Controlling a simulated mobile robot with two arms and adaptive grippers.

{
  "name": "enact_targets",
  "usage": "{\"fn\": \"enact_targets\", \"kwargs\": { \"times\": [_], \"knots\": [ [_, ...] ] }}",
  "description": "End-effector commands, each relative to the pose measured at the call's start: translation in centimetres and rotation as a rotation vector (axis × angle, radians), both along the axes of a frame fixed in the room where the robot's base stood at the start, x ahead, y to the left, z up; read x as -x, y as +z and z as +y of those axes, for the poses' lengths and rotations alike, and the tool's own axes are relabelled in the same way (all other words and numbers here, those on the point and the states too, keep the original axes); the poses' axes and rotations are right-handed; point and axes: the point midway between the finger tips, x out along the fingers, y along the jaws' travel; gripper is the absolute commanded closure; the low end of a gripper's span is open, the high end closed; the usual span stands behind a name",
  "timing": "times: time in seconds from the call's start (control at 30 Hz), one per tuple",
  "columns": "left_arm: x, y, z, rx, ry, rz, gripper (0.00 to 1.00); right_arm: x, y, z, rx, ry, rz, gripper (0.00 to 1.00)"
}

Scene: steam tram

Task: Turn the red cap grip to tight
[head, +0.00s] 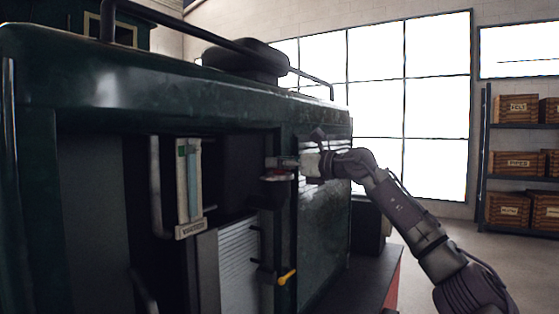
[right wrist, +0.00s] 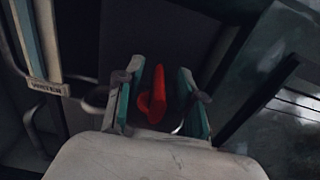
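The red cap grip (right wrist: 157,95) stands between the two fingers of my right gripper (right wrist: 160,90) in the right wrist view. Dark gaps show on both sides of it, so the teal-padded fingers are open around it and do not seem to touch it. In the head view my right gripper (head: 283,163) reaches in from the right to the front of the dark green tram body. Tight markings are not readable. My left gripper is not in view.
A gauge with a label plate (head: 190,232) hangs left of the gripper; it also shows in the right wrist view (right wrist: 45,92). A yellow-tipped lever (head: 287,277) sticks out below. The green tram panel (head: 325,220) stands close to the right arm. Shelves with crates (head: 515,165) stand far right.

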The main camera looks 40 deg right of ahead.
Motion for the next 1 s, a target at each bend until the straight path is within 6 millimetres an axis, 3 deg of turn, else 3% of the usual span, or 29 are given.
{"fn": "enact_targets", "kwargs": {
  "times": [0.17, 0.4, 0.77, 1.0],
  "knots": [
    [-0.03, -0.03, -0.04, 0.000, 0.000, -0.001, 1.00, -0.01, -0.05, 0.01, 0.000, 0.000, 0.000, 0.63],
    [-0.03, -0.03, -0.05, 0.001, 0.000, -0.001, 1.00, 0.01, -0.04, 0.00, 0.000, 0.000, 0.000, 1.00],
    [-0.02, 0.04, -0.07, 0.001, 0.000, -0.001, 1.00, 0.02, -0.03, 0.01, 0.001, -0.020, 0.000, 1.00],
    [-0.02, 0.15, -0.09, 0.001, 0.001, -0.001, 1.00, 0.05, -0.05, 0.09, 0.004, -0.122, -0.001, 1.00]
  ]
}}
